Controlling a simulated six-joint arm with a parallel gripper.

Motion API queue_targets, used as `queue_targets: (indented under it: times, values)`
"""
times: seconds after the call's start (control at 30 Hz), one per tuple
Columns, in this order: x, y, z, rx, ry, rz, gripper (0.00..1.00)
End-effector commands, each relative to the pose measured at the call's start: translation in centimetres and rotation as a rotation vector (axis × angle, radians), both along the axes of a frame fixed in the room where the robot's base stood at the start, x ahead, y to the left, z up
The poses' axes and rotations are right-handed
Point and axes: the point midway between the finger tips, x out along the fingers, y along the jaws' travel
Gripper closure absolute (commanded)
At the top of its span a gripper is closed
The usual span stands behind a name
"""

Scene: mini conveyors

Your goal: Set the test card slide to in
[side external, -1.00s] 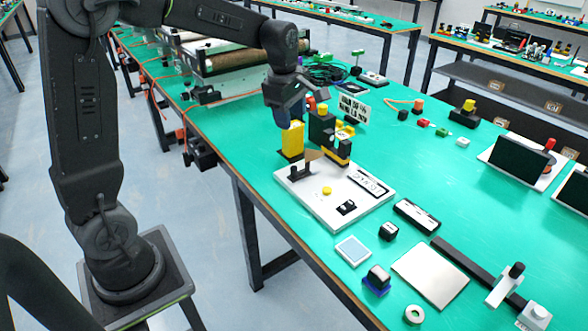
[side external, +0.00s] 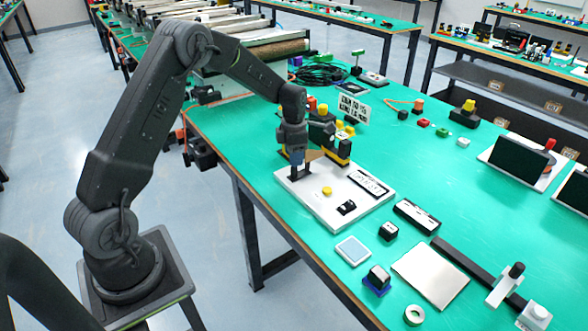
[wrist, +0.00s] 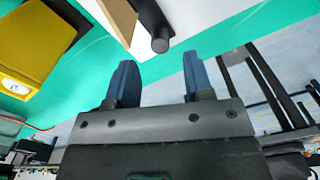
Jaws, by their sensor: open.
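A white board (side external: 318,200) on the green table carries a small tan card (side external: 314,155) near its back edge, which I take to be the test card. In the wrist view the card (wrist: 115,14) appears at the top, beside a dark rounded post (wrist: 156,30). My gripper (side external: 297,165) is low over the back left part of the board, in front of the card. Its blue fingers (wrist: 158,78) are apart with nothing between them; the post lies beyond their tips. I cannot tell whether they touch anything. My wrist hides part of the slide in the side view.
A yellow block (wrist: 36,45) stands close by in the wrist view. Black-and-yellow devices (side external: 335,145) stand behind the card. The board also has a yellow button (side external: 326,190), a black switch (side external: 347,207) and a label (side external: 370,183).

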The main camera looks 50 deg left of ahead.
Motion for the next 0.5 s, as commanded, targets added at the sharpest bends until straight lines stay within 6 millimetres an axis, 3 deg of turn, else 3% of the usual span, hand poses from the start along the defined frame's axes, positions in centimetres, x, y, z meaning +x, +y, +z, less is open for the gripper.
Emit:
queue_targets:
  times: [0.2, 0.5]
  values:
    - [-0.1, 0.0, -3.8, -0.002, 0.004, -0.001, 0.53]
    - [0.0, 0.0, -5.5, 0.000, 0.000, -0.001, 0.53]
